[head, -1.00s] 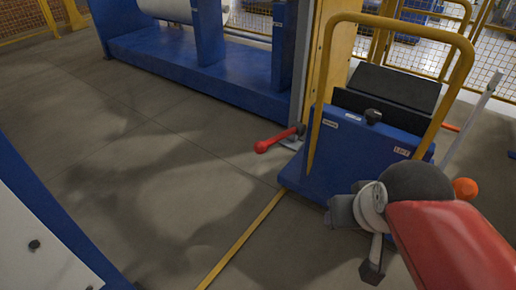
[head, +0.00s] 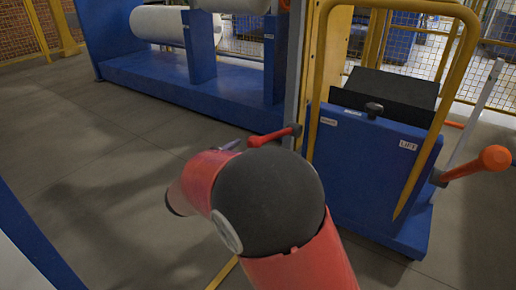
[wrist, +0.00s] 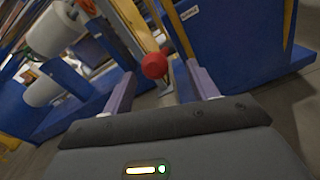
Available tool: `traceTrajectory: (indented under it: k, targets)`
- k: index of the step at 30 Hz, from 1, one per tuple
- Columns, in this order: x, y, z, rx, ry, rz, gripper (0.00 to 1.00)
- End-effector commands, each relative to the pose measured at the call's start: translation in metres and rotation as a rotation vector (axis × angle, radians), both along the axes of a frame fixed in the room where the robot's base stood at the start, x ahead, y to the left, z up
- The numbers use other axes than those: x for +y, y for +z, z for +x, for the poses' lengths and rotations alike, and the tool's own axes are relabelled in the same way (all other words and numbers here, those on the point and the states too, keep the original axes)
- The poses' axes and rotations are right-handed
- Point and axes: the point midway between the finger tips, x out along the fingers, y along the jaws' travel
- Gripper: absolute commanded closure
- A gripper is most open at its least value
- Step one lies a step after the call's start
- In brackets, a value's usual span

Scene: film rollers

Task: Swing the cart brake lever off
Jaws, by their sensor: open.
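The cart (head: 370,170) is blue with a tall yellow hoop handle. A red lever with a round knob (head: 258,140) sticks out at the cart's left side, pointing left; I take it as the brake lever. In the wrist view the red knob (wrist: 154,65) lies between the fingers of my gripper (wrist: 160,72). The fingers are open, one on each side of the knob, with gaps showing; how far ahead the knob is I cannot tell. In the head view my red arm hides most of the gripper.
A second lever with an orange knob (head: 494,158) stands at the cart's right side, near a label reading LIFT. A blue roller stand (head: 190,85) with white rollers is behind on the left. Open grey floor lies to the left of the cart.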

Motion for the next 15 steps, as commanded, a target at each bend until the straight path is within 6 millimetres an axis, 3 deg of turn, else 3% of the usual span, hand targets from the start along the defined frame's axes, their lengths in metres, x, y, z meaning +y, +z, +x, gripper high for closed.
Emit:
traceTrajectory:
  k: [4,15]
  targets:
    - [0.008,-0.003,0.008,-0.009,0.027,-0.039,0.41]
    - [-0.025,-0.003,0.054,-0.009,0.023,-0.035,0.41]
